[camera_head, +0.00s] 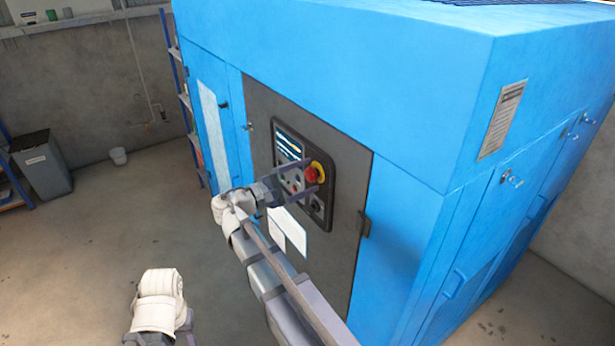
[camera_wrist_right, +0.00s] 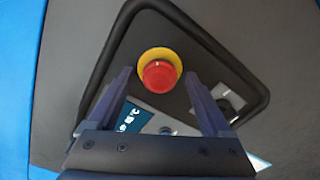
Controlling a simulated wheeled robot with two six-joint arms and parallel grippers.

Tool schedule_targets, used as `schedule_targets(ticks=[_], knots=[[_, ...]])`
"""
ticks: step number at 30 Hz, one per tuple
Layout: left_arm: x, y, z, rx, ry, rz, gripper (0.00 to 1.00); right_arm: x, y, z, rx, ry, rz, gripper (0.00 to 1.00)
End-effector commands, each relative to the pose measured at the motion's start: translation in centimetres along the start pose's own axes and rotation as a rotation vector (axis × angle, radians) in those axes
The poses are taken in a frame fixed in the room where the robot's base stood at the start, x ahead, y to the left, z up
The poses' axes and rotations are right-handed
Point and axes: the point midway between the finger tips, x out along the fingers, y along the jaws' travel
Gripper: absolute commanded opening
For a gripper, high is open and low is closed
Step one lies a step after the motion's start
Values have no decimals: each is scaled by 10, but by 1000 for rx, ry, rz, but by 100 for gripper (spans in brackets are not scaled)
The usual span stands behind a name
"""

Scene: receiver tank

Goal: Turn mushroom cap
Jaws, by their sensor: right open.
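The mushroom cap (camera_head: 311,175) is a red round button with a yellow ring behind it, on the dark control panel (camera_head: 283,136) of the blue cabinet. It also shows in the right wrist view (camera_wrist_right: 160,76), ahead of the fingers. My right gripper (camera_head: 300,171) is open in front of the panel, its fingers pointing at the cap. In the right wrist view the fingers (camera_wrist_right: 158,92) stand apart to either side of the cap, with gaps between. I cannot tell how deep the fingers reach around it. My left arm shows at the bottom left of the head view; its gripper is out of view.
The panel has a lit screen (camera_head: 288,147), small buttons and a dark knob (camera_head: 316,207). The knob also shows in the right wrist view (camera_wrist_right: 232,104). A grey bin (camera_head: 43,166) stands at left; the floor between is clear.

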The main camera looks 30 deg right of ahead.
Motion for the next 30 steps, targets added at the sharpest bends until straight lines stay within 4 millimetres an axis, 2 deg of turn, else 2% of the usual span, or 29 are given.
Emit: schedule_targets(ticks=[6,12,18,30], knots=[[0,0,0,0,0,0,50,-37,0,-1,0,3,2,84],[0,0,0,0,0,0,50,-62,0,0,0,1,1,84],[0,0,0,0,0,0,50,-70,0,0,0,1,1,84],[0,0,0,0,0,0,50,-70,0,0,0,0,0,84]])
